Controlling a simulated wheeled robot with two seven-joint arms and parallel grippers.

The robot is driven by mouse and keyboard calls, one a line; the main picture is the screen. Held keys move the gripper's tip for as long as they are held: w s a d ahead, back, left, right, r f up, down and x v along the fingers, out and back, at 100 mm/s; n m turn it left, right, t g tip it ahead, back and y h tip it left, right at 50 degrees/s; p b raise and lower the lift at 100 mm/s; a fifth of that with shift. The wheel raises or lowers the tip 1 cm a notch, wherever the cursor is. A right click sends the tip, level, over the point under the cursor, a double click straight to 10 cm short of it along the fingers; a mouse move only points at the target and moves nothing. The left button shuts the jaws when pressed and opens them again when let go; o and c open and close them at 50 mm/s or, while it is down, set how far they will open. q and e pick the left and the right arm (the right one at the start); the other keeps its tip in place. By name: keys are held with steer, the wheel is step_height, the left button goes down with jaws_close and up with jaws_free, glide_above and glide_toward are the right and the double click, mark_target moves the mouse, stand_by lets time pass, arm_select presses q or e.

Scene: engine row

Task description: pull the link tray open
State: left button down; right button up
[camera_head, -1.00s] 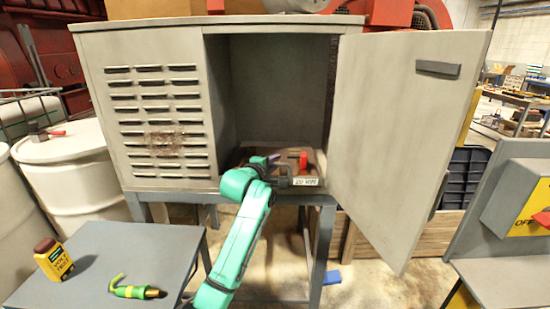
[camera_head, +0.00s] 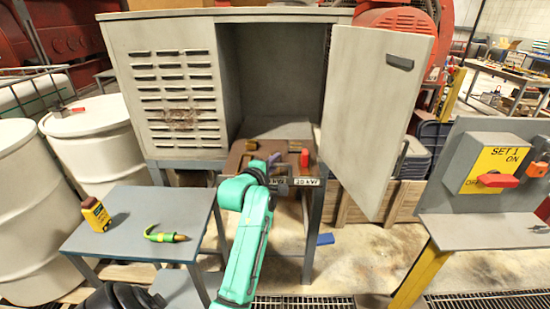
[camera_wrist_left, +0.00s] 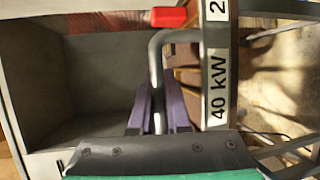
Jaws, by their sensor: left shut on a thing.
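The brown link tray (camera_head: 234,163) juts out of the open grey cabinet (camera_head: 165,80) at the bottom of its right bay. A label (camera_wrist_left: 217,85) reading "40 kW" is on its front, seen large in the left wrist view. A grey bar handle (camera_wrist_left: 157,55) stands off that front. My left gripper (camera_wrist_left: 159,110) has its purple fingers on both sides of the handle and is shut on it. In the head view my left gripper (camera_head: 273,163) partly hides the handle and tray front. A red piece (camera_head: 304,158) and a brass-coloured piece (camera_head: 252,145) are on the tray.
The cabinet door (camera_head: 375,110) stands open to the right. A small table (camera_head: 135,215) at left holds a yellow tester (camera_head: 96,214) and a green tool (camera_head: 165,236). A switch panel (camera_head: 495,165) stands at right.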

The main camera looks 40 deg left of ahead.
arm_select(q)
steer(key=c, duration=0.9)
jaws_free()
steer(key=shift+s+d, duration=0.1)
steer(key=shift+s, duration=0.3)
steer(key=p+v, duration=0.7)
steer(key=v, duration=0.6)
steer(key=shift+s+d+r, duration=0.1)
steer(key=shift+s+d, duration=0.1)
steer(key=shift+s, duration=0.05)
